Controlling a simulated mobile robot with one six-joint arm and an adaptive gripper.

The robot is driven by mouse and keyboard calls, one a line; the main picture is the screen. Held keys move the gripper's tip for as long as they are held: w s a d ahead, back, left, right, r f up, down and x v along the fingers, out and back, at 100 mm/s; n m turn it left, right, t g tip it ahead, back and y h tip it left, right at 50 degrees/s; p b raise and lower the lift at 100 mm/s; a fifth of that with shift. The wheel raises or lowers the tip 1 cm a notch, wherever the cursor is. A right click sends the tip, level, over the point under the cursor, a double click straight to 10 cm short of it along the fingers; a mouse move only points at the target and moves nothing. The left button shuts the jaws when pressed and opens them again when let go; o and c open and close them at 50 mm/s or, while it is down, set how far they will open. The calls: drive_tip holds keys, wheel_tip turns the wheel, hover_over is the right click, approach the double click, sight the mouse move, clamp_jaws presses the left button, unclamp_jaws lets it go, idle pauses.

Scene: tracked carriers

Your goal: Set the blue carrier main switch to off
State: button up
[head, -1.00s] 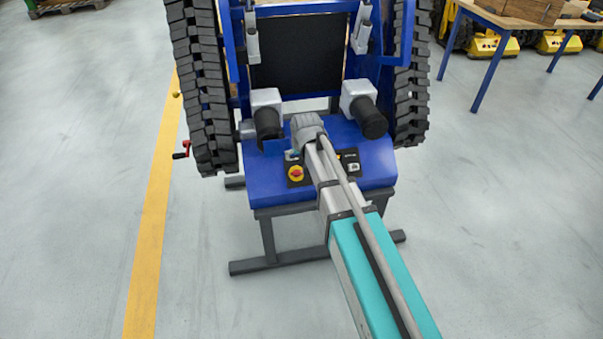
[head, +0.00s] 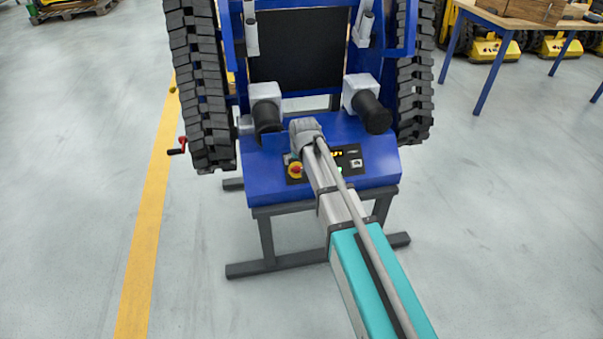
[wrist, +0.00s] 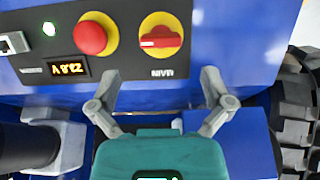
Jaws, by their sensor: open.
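The blue carrier's (head: 262,185) control panel faces me. The main switch (wrist: 160,38) is a red handle on a yellow disc. Its handle lies crosswise in the wrist view, above a label that appears upside down. The switch also shows in the head view (head: 295,170), left of my arm. My gripper (wrist: 158,78) is open and empty. Its two fingers are spread on either side below the switch in the wrist view, and I see no contact with the handle. In the head view my arm hides the fingers.
A red mushroom button (wrist: 91,38) on yellow sits close beside the switch. A lit green lamp (wrist: 49,29) and an orange display (wrist: 69,68) are further along. Black-ended cylinders (head: 371,112) and rubber tracks (head: 203,90) flank the panel. A table (head: 483,60) stands at right.

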sight(298, 168)
drive_tip(key=shift+b+x, duration=2.5)
drive_tip(key=shift+x, duration=0.5)
